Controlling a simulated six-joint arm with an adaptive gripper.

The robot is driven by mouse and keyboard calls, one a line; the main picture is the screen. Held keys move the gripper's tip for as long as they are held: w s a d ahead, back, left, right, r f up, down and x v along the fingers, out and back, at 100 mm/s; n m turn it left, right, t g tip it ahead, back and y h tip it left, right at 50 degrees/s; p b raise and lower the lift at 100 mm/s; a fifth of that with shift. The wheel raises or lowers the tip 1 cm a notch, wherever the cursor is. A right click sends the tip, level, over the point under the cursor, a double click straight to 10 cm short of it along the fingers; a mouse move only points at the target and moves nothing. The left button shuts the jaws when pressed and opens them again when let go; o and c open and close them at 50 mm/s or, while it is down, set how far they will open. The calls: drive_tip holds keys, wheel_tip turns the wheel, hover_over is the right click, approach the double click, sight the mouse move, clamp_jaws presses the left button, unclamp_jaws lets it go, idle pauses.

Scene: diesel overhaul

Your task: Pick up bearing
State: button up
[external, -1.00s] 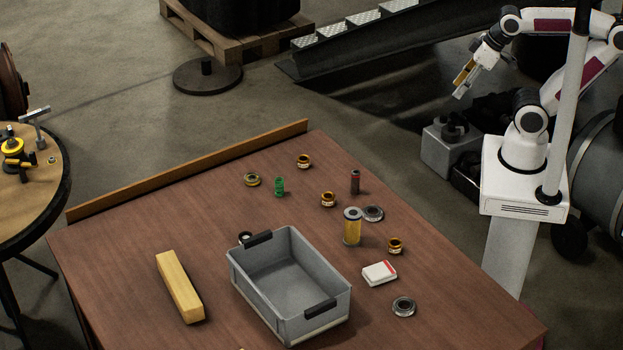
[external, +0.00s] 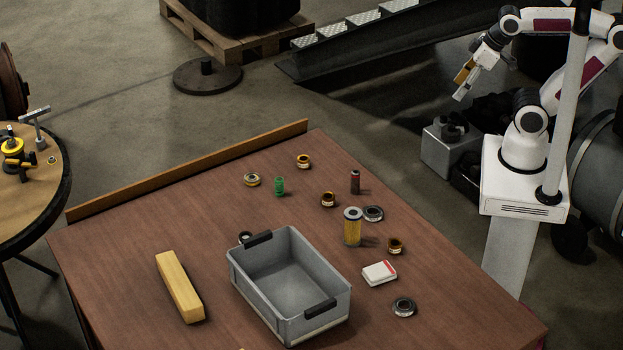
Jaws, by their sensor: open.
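Several ring-shaped parts lie on the brown table. A grey metal ring that looks like a bearing (external: 404,306) lies flat near the right edge. A similar grey ring (external: 373,213) lies beside the yellow filter cylinder (external: 352,228). Brass-coloured rings lie at the right (external: 395,246), in the middle (external: 328,199) and at the back (external: 303,161), with a yellowish ring (external: 252,179) at the back left. I cannot tell for sure which are bearings. My gripper (external: 462,84) is open and empty, raised at the upper right, away from the table and apart from all the parts.
A grey open bin (external: 238,279) with black handles stands at the front middle and looks empty. A dark ring (external: 245,238) is partly hidden behind it. A yellow block (external: 180,287), a white-and-red box (external: 379,273), a green part (external: 279,187) and a dark red-topped cylinder (external: 355,182) also sit on the table.

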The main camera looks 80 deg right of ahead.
drive_tip(key=w+a+f+m+g+y, duration=0.1)
drive_tip(key=w+f+m, duration=0.4)
drive_tip(key=f, duration=0.5)
drive_tip(key=w+a+f+m+g+y, duration=0.1)
drive_tip(key=w+a+f+m+g, duration=0.2)
drive_tip(key=w+f, duration=0.7)
drive_tip(key=w+a+f+m+g+y, duration=0.2)
drive_tip(key=w+a+f+m, duration=0.4)
drive_tip(key=f, duration=0.4)
drive_tip(key=shift+w+a+f+m+g, duration=0.2)
drive_tip(key=shift+w+a+m+g, duration=0.15)
drive_tip(key=shift+w+m, duration=0.35)
drive_tip(key=shift+w, duration=0.1)
